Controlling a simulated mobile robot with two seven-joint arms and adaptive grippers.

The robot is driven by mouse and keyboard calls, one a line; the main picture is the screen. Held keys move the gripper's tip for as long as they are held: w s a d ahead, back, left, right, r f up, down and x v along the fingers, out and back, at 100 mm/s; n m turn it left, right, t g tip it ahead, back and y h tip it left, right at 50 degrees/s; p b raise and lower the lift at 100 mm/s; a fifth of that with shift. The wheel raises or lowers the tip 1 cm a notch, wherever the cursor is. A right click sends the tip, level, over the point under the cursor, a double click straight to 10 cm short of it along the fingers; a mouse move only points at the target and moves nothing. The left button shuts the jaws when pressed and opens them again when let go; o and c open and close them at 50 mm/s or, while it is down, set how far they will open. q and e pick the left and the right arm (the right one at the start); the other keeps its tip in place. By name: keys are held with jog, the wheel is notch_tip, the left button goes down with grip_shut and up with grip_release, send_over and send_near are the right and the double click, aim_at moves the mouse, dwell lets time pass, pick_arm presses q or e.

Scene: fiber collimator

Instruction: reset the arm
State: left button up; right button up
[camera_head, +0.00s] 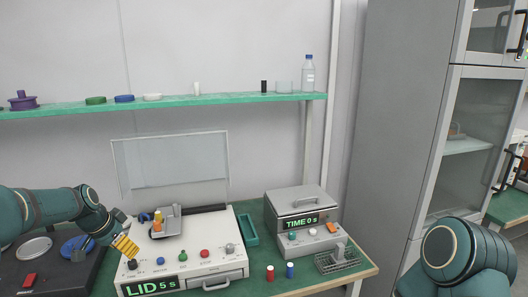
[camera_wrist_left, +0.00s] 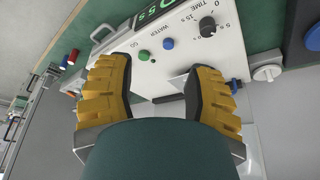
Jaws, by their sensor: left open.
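My left arm comes in from the left in the head view. My left gripper (camera_head: 126,246), with yellow ridged finger pads, is at the front left of the white lid machine (camera_head: 215,260), near its dark knob. In the left wrist view the left gripper (camera_wrist_left: 162,80) is open, its two pads apart with nothing held between them. Whether a fingertip touches the machine cannot be told. A teal link of my right arm shows at lower right; its gripper is out of view.
A green shelf (camera_head: 220,98) with a bottle (camera_head: 308,74) is above.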

pick_arm(q)
jog(key=s+d+f+n+g, duration=0.1)
jog(key=s+d+f+n, duration=0.35)
jog(key=d+f, duration=1.15)
jog(key=s+d+f+n, duration=0.1)
jog(key=s+d+f, duration=0.2)
jog(key=s, duration=0.4)
jog(key=s+d+f+n+h, duration=0.1)
jog(key=s+d+f, duration=0.3)
jog(key=s, duration=0.4)
jog(key=s+d+f+n+g, duration=0.1)
jog(key=s+d+f, duration=0.3)
jog(key=s, duration=0.4)
jog(key=shift+d+f+h, duration=0.2)
jog(key=shift+d+h, duration=0.1)
jog(key=shift+d, duration=0.55)
